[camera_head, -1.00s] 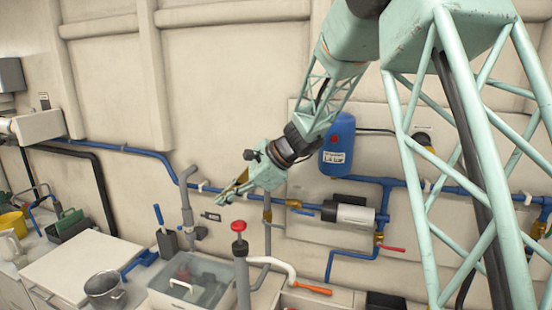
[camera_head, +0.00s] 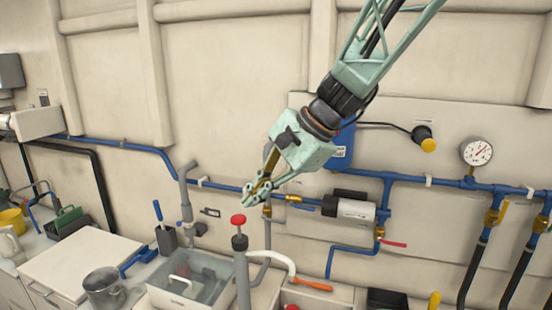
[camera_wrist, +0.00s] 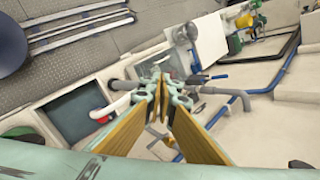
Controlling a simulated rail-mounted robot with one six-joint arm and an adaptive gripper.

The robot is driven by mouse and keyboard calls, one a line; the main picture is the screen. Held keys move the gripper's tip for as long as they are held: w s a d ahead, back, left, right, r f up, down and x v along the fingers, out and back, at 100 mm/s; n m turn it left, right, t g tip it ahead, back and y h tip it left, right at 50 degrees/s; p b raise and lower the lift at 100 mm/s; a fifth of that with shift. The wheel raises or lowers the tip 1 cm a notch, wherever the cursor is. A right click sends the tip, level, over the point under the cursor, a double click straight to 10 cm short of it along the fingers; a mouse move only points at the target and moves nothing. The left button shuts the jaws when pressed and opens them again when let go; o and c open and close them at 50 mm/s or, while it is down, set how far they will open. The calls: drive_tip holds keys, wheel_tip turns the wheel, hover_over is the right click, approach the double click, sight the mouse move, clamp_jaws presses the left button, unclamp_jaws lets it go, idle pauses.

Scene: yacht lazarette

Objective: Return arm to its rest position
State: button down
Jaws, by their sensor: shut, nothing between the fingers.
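My gripper (camera_head: 250,200) is pale green with tan finger pads. In the head view it hangs in front of the wall, pointing down and to the left, a little above the red-topped grey post (camera_head: 240,240). Its fingers are together with nothing between them. In the wrist view the fingertips (camera_wrist: 160,88) meet near the middle of the picture. The arm reaches in from the top right. The gripper covers part of the blue wall pipe and of the blue canister (camera_head: 343,150) behind it.
A sink-like bin with a clear lid (camera_head: 190,278), a metal pot (camera_head: 104,288) and a white board (camera_head: 80,262) are on the counter below. Blue pipes (camera_head: 440,183), a white-and-black pump (camera_head: 355,208) and a gauge (camera_head: 477,152) are on the wall. Open air surrounds the gripper.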

drive_tip(key=s+d+f+n+h+b, duration=0.1)
drive_tip(key=s+d+n+h, duration=0.1)
drive_tip(key=s+d, duration=0.7)
drive_tip(key=s+d+f+n+t+h+b, duration=0.1)
drive_tip(key=s+d+n, duration=0.3)
drive_tip(key=s+d, duration=0.5)
drive_tip(key=s+d+f+n+t+h+b, duration=0.1)
drive_tip(key=s+d+n+h+b, duration=0.2)
drive_tip(key=s+d, duration=0.6)
drive_tip(key=s+h, duration=0.1)
drive_tip(key=s, duration=0.9)
drive_tip(key=shift+s+f+n, duration=0.2)
drive_tip(key=shift+s+n, duration=0.05)
drive_tip(key=shift+n, duration=0.15)
drive_tip(key=shift+a, duration=0.1)
drive_tip(key=shift+f, duration=0.1)
wheel_tip(320, 180, down, 11)
drive_tip(key=b, duration=1.1)
wheel_tip(320, 180, down, 2)
drive_tip(key=shift+f+b, duration=0.1)
drive_tip(key=shift+b, duration=1.05)
